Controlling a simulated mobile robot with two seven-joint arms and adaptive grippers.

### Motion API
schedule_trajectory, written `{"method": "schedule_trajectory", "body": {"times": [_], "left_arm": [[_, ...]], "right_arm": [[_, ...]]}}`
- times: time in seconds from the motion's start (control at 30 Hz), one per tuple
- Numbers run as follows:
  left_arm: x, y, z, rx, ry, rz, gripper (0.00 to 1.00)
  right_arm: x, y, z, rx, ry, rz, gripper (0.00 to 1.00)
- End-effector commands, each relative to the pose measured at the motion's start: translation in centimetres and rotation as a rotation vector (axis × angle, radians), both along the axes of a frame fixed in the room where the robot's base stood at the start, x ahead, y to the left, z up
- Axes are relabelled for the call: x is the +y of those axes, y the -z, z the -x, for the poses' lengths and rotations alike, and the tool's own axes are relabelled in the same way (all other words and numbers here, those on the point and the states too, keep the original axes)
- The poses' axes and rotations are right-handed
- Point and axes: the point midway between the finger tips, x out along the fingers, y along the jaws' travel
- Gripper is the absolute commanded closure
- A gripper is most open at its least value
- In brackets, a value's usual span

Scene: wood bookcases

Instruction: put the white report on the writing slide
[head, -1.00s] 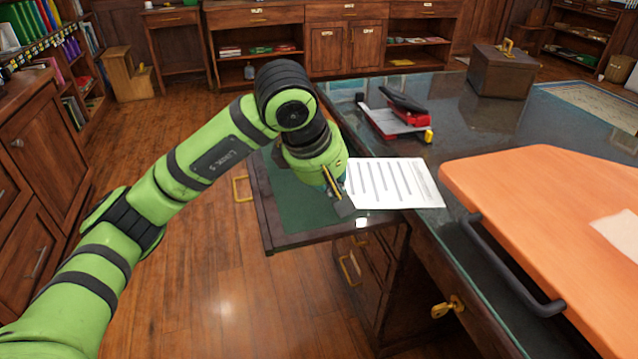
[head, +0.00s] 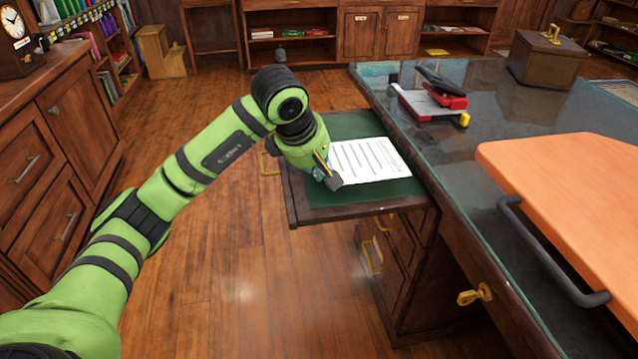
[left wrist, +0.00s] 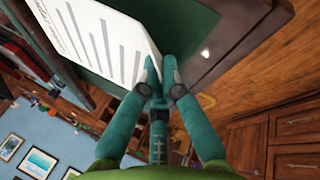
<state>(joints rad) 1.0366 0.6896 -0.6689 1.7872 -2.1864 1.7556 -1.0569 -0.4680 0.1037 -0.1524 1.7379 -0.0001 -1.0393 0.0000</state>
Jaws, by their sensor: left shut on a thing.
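The white report (head: 372,162), a sheet with dark lines, is over the green top of the pulled-out writing slide (head: 350,204). My left gripper (head: 328,174) is at the sheet's left edge. In the left wrist view the fingers (left wrist: 158,72) are shut on the edge of the report (left wrist: 98,38), with the slide (left wrist: 190,28) behind it. I cannot tell whether the sheet touches the slide or is held just above it. My right gripper is not in view.
A red and black stapler-like device (head: 435,97) and a wooden box (head: 547,58) stand on the glass-topped desk (head: 455,150). An orange board with a dark handle (head: 575,190) is at the right. A brass key (head: 475,295) sticks out from the desk front. The floor left of the slide is clear.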

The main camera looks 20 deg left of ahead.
Motion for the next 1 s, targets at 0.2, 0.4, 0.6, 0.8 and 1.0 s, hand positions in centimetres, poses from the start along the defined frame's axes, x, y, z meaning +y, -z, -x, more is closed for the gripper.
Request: {"method": "schedule_trajectory", "body": {"times": [0.2, 0.4, 0.6, 0.8, 1.0], "left_arm": [[-0.1, 3.3, 0.1, 0.004, 0.003, 0.0, 1.0], [-0.1, 3.5, 0.1, 0.001, 0.002, 0.0, 1.0], [-0.1, 3.7, 0.1, 0.002, 0.002, 0.0, 1.0], [-0.1, 3.7, 0.1, 0.003, 0.001, 0.0, 0.84], [-0.1, 3.7, 0.1, 0.003, 0.001, 0.0, 0.84]], "right_arm": [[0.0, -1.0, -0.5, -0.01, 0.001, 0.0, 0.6], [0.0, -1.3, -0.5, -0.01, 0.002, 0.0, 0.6], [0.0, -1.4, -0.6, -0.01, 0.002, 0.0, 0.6], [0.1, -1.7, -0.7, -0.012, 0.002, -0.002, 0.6], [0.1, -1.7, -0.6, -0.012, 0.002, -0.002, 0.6]]}}
